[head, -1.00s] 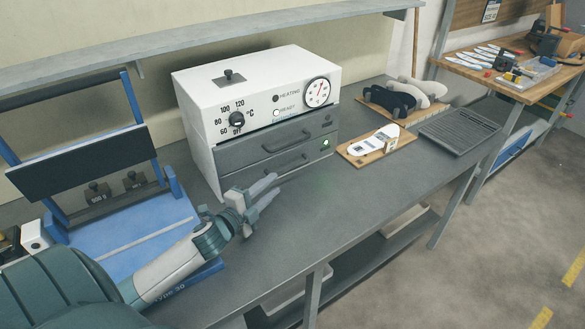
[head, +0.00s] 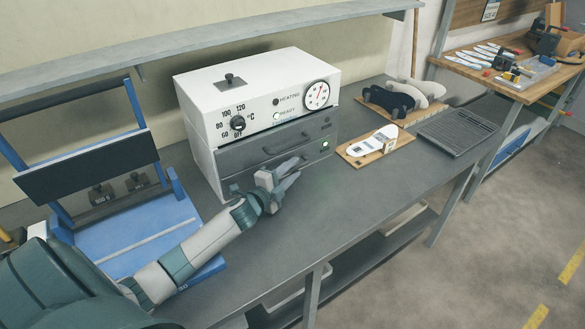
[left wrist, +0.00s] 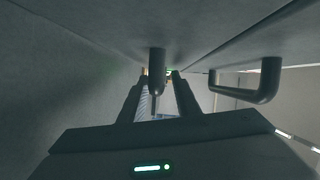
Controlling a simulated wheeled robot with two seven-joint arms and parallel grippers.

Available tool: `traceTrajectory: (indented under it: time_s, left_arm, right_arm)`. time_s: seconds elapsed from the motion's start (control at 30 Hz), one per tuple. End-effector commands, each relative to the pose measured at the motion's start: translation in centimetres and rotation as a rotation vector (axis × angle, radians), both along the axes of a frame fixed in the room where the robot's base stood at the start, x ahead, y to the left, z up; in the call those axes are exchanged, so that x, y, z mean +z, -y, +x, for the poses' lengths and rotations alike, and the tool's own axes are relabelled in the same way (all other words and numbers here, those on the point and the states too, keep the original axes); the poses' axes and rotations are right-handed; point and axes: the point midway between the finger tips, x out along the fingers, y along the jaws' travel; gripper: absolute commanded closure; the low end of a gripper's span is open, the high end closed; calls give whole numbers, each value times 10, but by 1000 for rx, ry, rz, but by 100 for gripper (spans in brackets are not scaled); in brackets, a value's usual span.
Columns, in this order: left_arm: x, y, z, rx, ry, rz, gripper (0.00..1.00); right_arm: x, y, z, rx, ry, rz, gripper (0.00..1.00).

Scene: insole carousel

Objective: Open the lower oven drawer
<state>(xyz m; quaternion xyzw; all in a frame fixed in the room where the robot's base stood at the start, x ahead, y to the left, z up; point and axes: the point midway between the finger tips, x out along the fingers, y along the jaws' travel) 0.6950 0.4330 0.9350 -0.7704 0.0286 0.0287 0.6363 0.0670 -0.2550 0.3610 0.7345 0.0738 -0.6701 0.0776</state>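The white oven (head: 250,95) stands on the bench with two dark drawers in its lower part. The upper drawer (head: 318,126) is shut and its handle (head: 286,142) is clear. The lower drawer (head: 238,182) looks shut; my left gripper (head: 296,168) covers much of its front and its handle in the head view. My left gripper is open, in front of the lower drawer. In the left wrist view its fingers (left wrist: 160,78) stand apart on either side of a dark handle (left wrist: 157,66). I cannot tell whether they touch it. Another handle (left wrist: 245,82) shows to the right. My right gripper is out of view.
A blue press (head: 140,235) stands left of the oven, close to my left arm. To the right are a wooden board (head: 355,158) with a white insole, dark and pale foot forms (head: 390,100), and a dark ribbed tray (head: 458,130). The bench front before the oven is clear.

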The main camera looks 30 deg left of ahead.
Motion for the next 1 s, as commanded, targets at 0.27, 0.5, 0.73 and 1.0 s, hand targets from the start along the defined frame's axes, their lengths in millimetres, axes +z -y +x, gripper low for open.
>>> traceTrajectory:
  time_s: [0.27,0.5,0.73,1.0]
  left_arm:
    - [-1,0,4,0,0,1,71]
    - [-1,0,4,0,-1,1,99]
    - [-1,1,4,0,-1,0,100]
    - [-1,15,-2,0,-2,-1,100]
  right_arm:
    - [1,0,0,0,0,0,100]
    - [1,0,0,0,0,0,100]
    - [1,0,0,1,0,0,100]
    - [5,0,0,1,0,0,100]
